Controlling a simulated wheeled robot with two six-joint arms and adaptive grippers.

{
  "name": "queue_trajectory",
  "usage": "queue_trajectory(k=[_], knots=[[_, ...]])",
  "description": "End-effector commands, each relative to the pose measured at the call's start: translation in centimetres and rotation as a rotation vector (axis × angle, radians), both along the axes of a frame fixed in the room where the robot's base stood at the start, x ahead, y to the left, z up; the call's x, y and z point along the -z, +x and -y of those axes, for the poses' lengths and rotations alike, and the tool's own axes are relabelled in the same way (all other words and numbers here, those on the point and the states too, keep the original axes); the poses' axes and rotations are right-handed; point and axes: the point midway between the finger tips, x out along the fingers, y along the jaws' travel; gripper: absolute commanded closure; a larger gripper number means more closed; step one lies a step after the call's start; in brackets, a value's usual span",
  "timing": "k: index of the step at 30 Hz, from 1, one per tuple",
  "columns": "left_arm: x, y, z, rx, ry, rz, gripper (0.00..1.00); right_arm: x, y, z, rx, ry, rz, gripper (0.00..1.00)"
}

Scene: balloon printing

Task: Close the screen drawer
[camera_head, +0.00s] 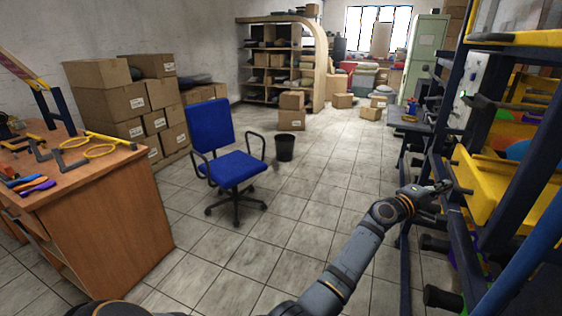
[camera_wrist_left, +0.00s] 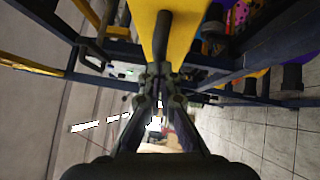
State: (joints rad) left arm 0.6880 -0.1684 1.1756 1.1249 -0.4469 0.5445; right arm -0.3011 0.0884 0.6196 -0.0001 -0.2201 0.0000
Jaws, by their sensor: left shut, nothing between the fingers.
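A yellow drawer front (camera_head: 492,188), which looks like the screen drawer, sits in the dark blue rack at the right of the head view. It has a dark bar-like handle, seen in the wrist view (camera_wrist_left: 163,35). My left gripper (camera_head: 444,187) is shut and empty at the near-left end of the yellow front. In the wrist view my left gripper's fingertips (camera_wrist_left: 159,72) lie just below the handle's end; I cannot tell whether they touch. How far the drawer stands out is unclear. My right gripper is not in view.
The dark blue rack (camera_head: 451,92) has another yellow part (camera_head: 520,39) above. A blue chair (camera_head: 231,165) and a black bin (camera_head: 285,147) stand on open tiled floor. A wooden desk (camera_head: 95,230) is at left. Cardboard boxes (camera_head: 112,102) line the left wall.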

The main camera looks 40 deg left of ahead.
Motion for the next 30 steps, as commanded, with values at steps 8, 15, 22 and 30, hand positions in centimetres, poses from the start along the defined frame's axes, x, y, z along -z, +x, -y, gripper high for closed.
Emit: queue_trajectory(k=[8,15,22,30], knots=[[0.1,0.5,1.6,0.000,0.000,0.000,1.00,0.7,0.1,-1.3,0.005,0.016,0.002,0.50],[0.0,0.5,1.9,0.002,-0.001,0.000,1.00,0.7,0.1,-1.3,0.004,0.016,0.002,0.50],[-0.1,0.5,1.9,0.003,-0.002,0.000,1.00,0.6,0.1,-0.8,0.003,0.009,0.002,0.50],[-0.1,0.5,1.9,0.004,-0.002,0.001,1.00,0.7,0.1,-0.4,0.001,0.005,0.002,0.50]])
